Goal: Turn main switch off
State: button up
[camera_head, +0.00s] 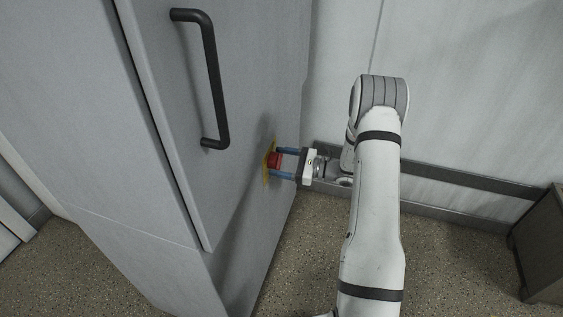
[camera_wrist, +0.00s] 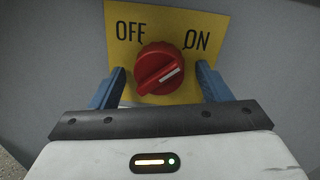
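The main switch is a red rotary knob (camera_wrist: 158,66) on a yellow plate (camera_wrist: 125,22) marked OFF at left and ON at right. The white mark on the knob points right and slightly up, toward the ON side. In the head view the knob (camera_head: 274,160) sits on the side of a grey cabinet. My gripper (camera_wrist: 161,68) is open, with one blue finger on each side of the knob. I see gaps between fingers and knob in the wrist view. In the head view my gripper (camera_head: 282,163) reaches it from the right.
The grey cabinet (camera_head: 240,90) has a door with a black handle (camera_head: 213,80) left of the switch. A light wall (camera_head: 470,80) with a dark rail (camera_head: 450,180) stands behind my arm. A dark box-like unit (camera_head: 542,245) is at the right edge. Speckled floor lies below.

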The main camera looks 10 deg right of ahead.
jog(key=c, duration=0.9)
jog(key=shift+c, duration=0.3)
